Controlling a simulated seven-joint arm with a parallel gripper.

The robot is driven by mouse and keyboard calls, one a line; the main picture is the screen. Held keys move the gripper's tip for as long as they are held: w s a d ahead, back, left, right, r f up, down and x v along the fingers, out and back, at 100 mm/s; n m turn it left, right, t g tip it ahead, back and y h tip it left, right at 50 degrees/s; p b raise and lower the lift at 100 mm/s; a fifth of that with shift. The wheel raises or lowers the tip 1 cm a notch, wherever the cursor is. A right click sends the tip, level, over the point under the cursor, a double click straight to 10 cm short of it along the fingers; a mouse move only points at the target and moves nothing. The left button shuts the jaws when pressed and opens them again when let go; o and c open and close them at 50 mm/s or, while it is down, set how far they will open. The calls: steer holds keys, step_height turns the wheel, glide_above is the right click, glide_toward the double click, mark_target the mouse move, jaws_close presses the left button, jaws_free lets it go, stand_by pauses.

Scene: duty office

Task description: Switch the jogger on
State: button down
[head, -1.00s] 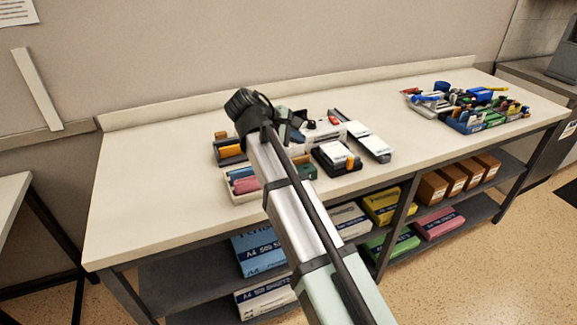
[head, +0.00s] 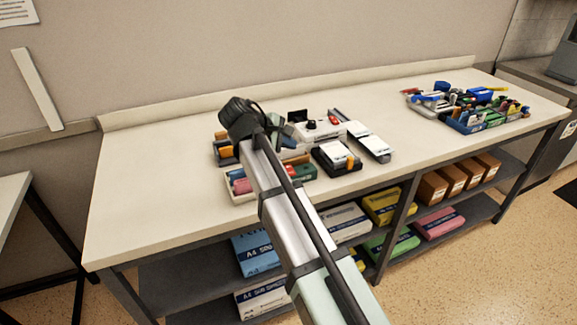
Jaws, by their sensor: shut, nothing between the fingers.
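The jogger appears to be the white machine (head: 328,131) among the office items on the bench. Its top shows a red switch (head: 334,120) and a round black knob (head: 311,124). The switch's position is too small to tell. My gripper (head: 285,132) is shut and empty at the machine's left side, apart from the red switch. The wrist and arm partly hide the fingers, and I cannot tell whether they touch anything.
A cream tray (head: 240,198) with coloured rolls stands in front, left of my arm. A black box with white top (head: 336,157) and a grey-white long unit (head: 370,143) stand to the right. A cluttered blue bin (head: 470,124) is farther right. The bench's left part is clear.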

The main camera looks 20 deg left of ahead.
mark_target(290, 170)
steer(key=shift+w+a+f, duration=0.1)
steer(key=shift+w+f, duration=0.05)
steer(key=shift+f, duration=0.75)
steer(key=shift+w+a+f, duration=0.1)
steer(key=shift+a+f, duration=0.05)
steer(key=shift+f, duration=0.8)
steer(key=shift+w+a+f, duration=0.1)
steer(key=shift+w+f, duration=0.05)
steer(key=shift+f, duration=0.75)
steer(key=shift+f, duration=0.15)
steer(key=shift+f, duration=0.3)
